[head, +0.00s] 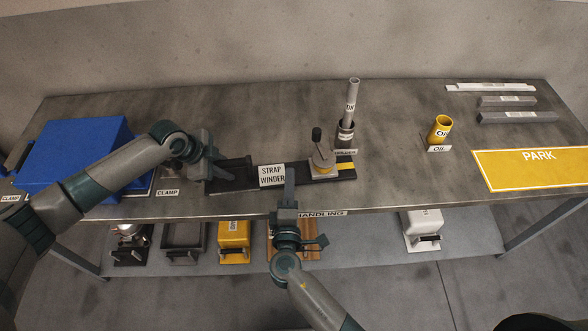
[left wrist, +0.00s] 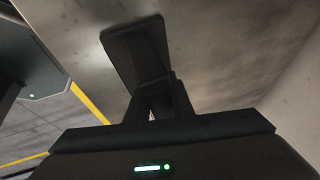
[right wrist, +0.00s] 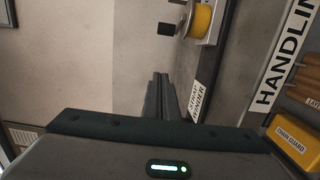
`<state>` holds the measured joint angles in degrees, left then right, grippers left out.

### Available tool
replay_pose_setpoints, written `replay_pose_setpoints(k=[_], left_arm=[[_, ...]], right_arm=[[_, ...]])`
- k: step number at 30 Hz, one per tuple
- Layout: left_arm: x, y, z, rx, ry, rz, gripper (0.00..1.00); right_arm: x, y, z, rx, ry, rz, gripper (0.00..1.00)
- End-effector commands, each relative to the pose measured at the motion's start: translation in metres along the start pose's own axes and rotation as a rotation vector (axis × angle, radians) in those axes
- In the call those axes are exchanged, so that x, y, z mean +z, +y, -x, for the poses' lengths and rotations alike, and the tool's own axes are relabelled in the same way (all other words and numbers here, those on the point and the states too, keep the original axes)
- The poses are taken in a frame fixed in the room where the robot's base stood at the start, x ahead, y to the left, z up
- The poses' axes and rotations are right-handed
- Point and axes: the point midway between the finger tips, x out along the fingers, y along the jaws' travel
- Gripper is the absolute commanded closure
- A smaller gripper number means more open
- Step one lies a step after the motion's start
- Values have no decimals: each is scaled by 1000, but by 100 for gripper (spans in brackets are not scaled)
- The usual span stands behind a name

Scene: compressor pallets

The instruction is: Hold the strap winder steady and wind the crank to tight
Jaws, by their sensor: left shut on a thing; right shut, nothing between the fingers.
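The strap winder (head: 225,186) is a long dark base lying along the table's front edge, with a white name sign (head: 272,176). At its right end sits a round crank (head: 323,168) with an upright black knob (head: 317,134); a yellow mark (head: 346,167) lies to its right. The right wrist view shows the crank's yellow side (right wrist: 203,20). My left gripper (head: 219,170) is shut on the dark grip at the winder's left end; that dark piece (left wrist: 138,52) fills its fingers. My right gripper (head: 290,178) is shut and empty, before the sign, left of the crank.
A holder (head: 346,135) with a grey tube stands behind the crank. A yellow oil cup (head: 439,130), a yellow PARK area (head: 530,169) and grey bars (head: 515,117) are at right. A blue box (head: 75,155) is at left. The shelf below holds several items.

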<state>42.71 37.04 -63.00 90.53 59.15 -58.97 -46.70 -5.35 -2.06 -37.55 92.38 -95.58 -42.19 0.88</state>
Motion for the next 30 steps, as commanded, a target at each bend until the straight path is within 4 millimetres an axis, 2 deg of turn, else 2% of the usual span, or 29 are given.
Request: replay_pose_setpoints(k=[1,11,23,30], left_arm=[[3,7,-4,13,-6,-1,100],[3,7,-4,13,-6,-1,100],[3,6,-4,12,-6,-1,100],[3,6,-4,13,-6,-1,100]], right_arm=[[-2,0,-1,-1,-16,-2,100],[-4,1,0,-1,-175,-1,100],[-4,1,-1,0,-182,-1,100],[-1,1,-15,1,-182,-1,100]])
